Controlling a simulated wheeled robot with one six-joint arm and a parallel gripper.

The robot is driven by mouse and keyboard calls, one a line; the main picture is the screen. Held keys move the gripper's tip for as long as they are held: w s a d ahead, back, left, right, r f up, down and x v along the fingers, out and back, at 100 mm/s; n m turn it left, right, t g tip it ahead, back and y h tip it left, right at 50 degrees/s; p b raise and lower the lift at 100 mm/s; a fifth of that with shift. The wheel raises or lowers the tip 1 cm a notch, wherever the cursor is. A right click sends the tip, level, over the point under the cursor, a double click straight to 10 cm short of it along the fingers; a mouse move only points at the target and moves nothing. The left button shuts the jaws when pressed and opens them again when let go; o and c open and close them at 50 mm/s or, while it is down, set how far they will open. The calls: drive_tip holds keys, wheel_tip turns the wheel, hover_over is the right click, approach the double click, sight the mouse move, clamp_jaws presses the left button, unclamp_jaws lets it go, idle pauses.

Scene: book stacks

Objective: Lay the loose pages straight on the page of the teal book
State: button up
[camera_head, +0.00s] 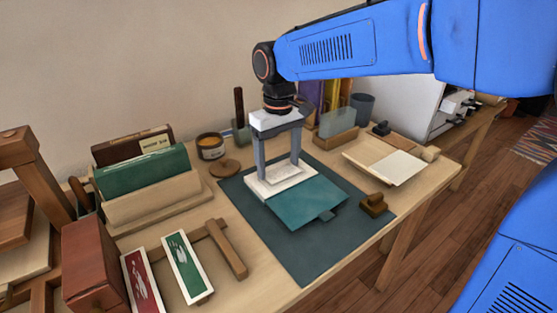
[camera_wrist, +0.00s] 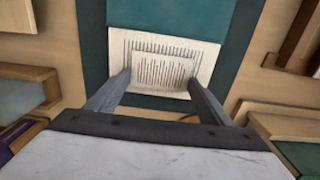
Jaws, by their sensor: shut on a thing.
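The teal book (camera_head: 307,204) lies open on a dark teal mat (camera_head: 307,258), its cover towards the front and its white printed page towards the back. In the wrist view its page (camera_wrist: 205,54) shows rows of dark lines. The loose pages (camera_wrist: 163,70) are a smaller printed rectangle over this page, looking nearly parallel to its edges. My gripper (camera_head: 280,168) points down over the page, shut on the loose pages by their two sides; its fingers also show in the wrist view (camera_wrist: 160,80). I cannot tell whether the pages touch the book.
A wooden block (camera_head: 373,204) sits on the mat's right edge. A tray with a cream sheet (camera_head: 398,168) lies at right. A jar (camera_head: 210,146) and round disc (camera_head: 225,168) stand behind left. Books in a rack (camera_head: 145,172) and framed cards (camera_head: 188,265) fill the left. The mat's front is clear.

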drive_tip(key=shift+f, duration=0.25)
idle(0.3)
drive_tip(key=o, duration=1.1)
drive_tip(key=shift+r, duration=3.5)
drive_tip(key=shift+s, duration=0.1)
